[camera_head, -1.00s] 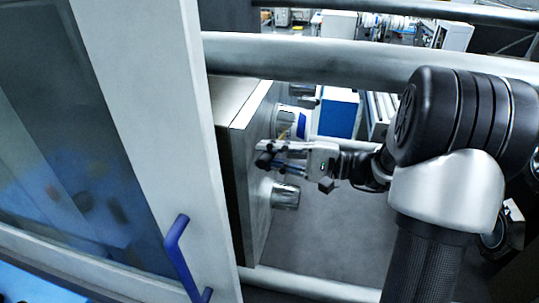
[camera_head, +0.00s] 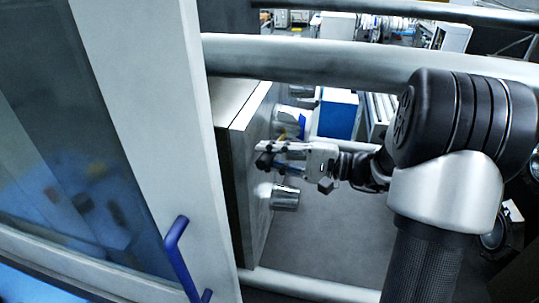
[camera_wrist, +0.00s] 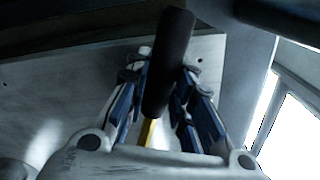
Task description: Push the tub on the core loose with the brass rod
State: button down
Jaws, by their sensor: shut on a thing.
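My gripper (camera_head: 268,154) is shut on the black handle (camera_wrist: 170,62) of the brass rod, with a finger on each side of it in the wrist view. A short yellow length of the brass rod (camera_wrist: 149,132) shows below the handle. In the head view the gripper is close to the upright steel plate, and a bit of yellow shows just above it. A silvery and blue-white form, seemingly the tub on the core (camera_head: 288,117), sticks out from the plate just above my gripper. I cannot tell whether the rod touches it.
Another metal core (camera_head: 285,198) sticks out below my gripper, and one more (camera_head: 301,91) above. The steel plate (camera_head: 259,215) stands left of the gripper. A machine door with a blue handle (camera_head: 174,247) is nearer left. Thick horizontal bars (camera_head: 330,52) cross above and below.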

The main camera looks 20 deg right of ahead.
aim_at(260, 169)
jog(key=shift+s+a+r+p, duration=0.15)
jog(key=shift+s+a+r, duration=0.5)
jog(key=shift+s, duration=0.5)
jog(key=shift+s+a+r+p, duration=0.1)
jog(key=shift+s+a+r, duration=0.3)
jog(key=shift+s+a, duration=0.65)
jog(key=shift+s+a+r+p, duration=0.15)
jog(key=shift+s+a+r, duration=0.4)
jog(key=shift+s, duration=0.7)
jog(key=shift+f, duration=0.1)
